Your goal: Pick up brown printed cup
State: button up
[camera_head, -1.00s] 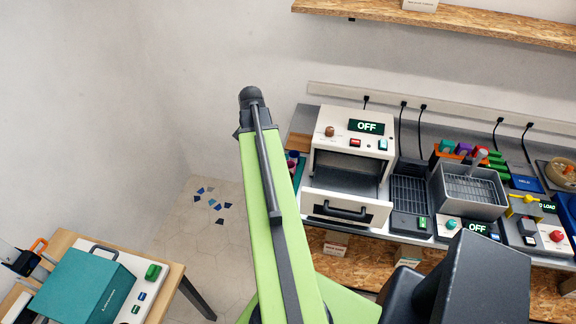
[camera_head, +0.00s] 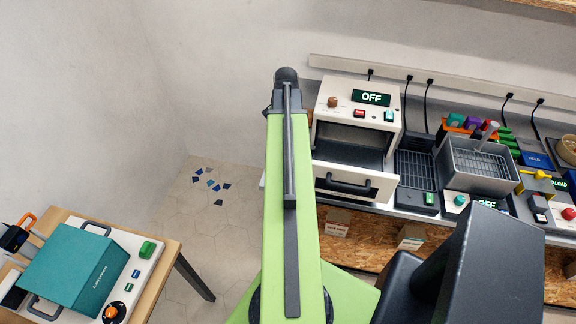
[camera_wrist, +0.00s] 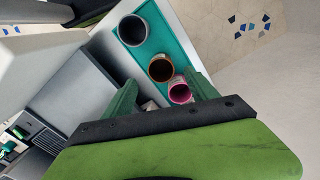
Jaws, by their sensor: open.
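The brown cup (camera_wrist: 161,68) stands on a teal mat (camera_wrist: 152,53) in the wrist view, its open mouth facing the camera. It is between a grey cup (camera_wrist: 132,30) and a pink-rimmed cup (camera_wrist: 180,91). My gripper (camera_wrist: 161,95) is open, its two green fingers spread. The pink cup shows between the fingers, near the right one; the brown cup appears just beyond the gap. Nothing is held. In the head view my raised arm hides the cups and the gripper.
A printer-like machine (camera_head: 354,135) with an open front and an OFF display stands right of my arm. A grey basket station (camera_head: 478,165) is farther right. A teal box (camera_head: 75,265) sits on a wooden table at lower left. Open floor lies between.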

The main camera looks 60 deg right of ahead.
jog(key=f+b, duration=0.4)
jog(key=f, duration=0.1)
jog(key=f+b, duration=0.2)
jog(key=shift+a+f, duration=0.25)
jog(key=shift+f, duration=0.05)
jog(key=shift+r, duration=0.2)
